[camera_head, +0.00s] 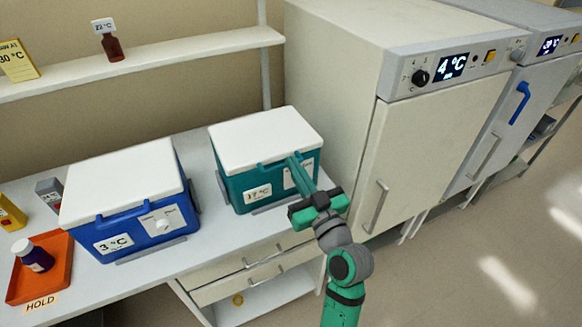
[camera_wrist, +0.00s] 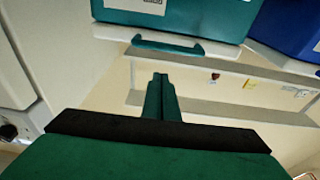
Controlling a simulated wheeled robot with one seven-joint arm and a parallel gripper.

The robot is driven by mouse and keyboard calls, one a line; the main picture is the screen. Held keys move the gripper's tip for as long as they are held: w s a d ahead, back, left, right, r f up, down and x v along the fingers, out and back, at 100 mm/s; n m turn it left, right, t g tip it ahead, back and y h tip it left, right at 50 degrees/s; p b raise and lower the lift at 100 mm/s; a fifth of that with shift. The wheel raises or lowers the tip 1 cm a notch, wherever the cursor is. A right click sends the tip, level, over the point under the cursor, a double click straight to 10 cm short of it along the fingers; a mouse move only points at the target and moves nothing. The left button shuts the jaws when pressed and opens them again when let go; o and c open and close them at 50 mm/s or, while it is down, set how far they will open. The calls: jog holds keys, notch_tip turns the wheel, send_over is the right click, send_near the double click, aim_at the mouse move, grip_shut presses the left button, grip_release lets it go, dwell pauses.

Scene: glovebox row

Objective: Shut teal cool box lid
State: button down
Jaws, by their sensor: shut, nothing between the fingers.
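The teal cool box (camera_head: 238,193) stands on the white bench, with a 17 °C label on its front. Its white lid (camera_head: 265,138) lies flat over the top and looks down on the box; any thin gap at the rim is too small to tell. My gripper (camera_head: 293,160) is shut and empty, its fingers at the lid's front edge near the right corner. Whether they touch is unclear. In the wrist view the teal box (camera_wrist: 180,14) is at the top, with the lid's edge and teal handle below it, and my fingertips (camera_wrist: 160,76) appear just short of them.
A blue cool box (camera_head: 125,225) with a white lid stands to the left, marked 3 °C. An orange tray (camera_head: 58,282) holds a dark bottle at the far left. A tall cabinet (camera_head: 440,135) showing 4 °C stands close on the right. A wall shelf (camera_head: 160,58) runs behind.

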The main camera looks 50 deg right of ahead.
jog(key=s+a+f, duration=0.3)
jog(key=s+f, duration=0.1)
jog(key=s, duration=0.2)
jog(key=shift+s, duration=0.25)
jog(key=a+f+m+g+y, duration=0.2)
jog(key=a+f+g, duration=0.1)
jog(key=a+f, duration=1.65)
jog(key=s+a+n+y, duration=0.6)
jog(key=s+a, duration=0.9)
jog(key=a, duration=0.3)
jog(key=shift+s+a+f+n, duration=0.3)
jog(key=shift+a, duration=0.1)
jog(key=shift+w+d, duration=0.1)
